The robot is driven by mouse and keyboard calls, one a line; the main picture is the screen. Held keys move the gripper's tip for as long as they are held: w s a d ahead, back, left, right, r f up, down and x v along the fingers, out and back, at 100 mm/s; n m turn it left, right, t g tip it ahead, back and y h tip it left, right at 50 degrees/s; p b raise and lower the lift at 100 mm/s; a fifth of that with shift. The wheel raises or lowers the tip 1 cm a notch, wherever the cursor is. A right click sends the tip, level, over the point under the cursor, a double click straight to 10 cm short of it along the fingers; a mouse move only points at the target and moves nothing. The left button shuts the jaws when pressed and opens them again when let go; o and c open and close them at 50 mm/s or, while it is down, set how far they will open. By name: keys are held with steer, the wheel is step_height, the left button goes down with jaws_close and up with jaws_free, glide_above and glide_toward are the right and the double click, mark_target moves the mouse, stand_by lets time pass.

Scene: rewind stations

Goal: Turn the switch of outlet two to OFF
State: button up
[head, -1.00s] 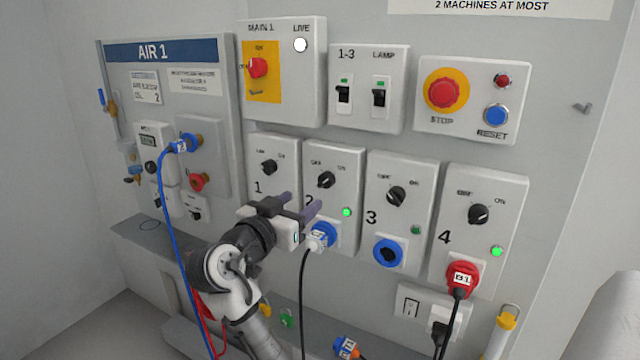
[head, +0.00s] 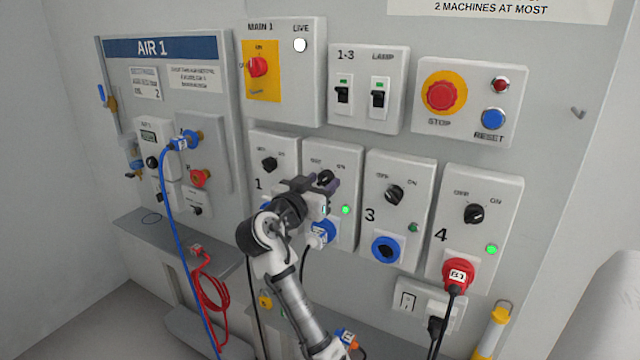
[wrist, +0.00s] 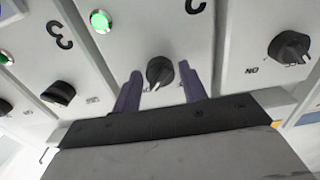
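The outlet two panel (head: 353,185) is on the wall between outlets one and three. Its black rotary switch (head: 326,177) is partly covered by my gripper (head: 318,184) in the head view. In the wrist view the switch (wrist: 160,72) sits between the two purple fingertips of my gripper (wrist: 159,84), with a gap on each side. My gripper is open. The outlet two lamp (head: 346,210) glows green, also in the wrist view (wrist: 100,20). A blue plug (head: 322,232) is in its socket below. The switch's exact pointer angle is hard to read.
The outlet one switch (head: 269,164) is close on the left, the outlet three switch (head: 394,194) on the right. The outlet four switch (head: 474,213) is farther right. Switch boxes (head: 368,88) project above. A black cable hangs below outlet two.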

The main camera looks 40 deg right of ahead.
steer(key=c, duration=0.7)
steer(key=shift+o, duration=0.2)
steer(key=shift+f+n, duration=0.1)
steer(key=shift+n, duration=0.3)
steer(key=shift+n+b, duration=0.45)
steer(key=shift+n, duration=0.45)
steer(key=n+p, duration=0.1)
steer(key=n, duration=0.3)
steer(key=shift+n, duration=0.3)
steer(key=n+p, duration=0.3)
steer(key=n, duration=0.3)
steer(key=shift+r, duration=0.2)
steer(key=shift+n+p, duration=1.75)
steer(key=shift+n, duration=0.65)
steer(key=shift+f, duration=0.1)
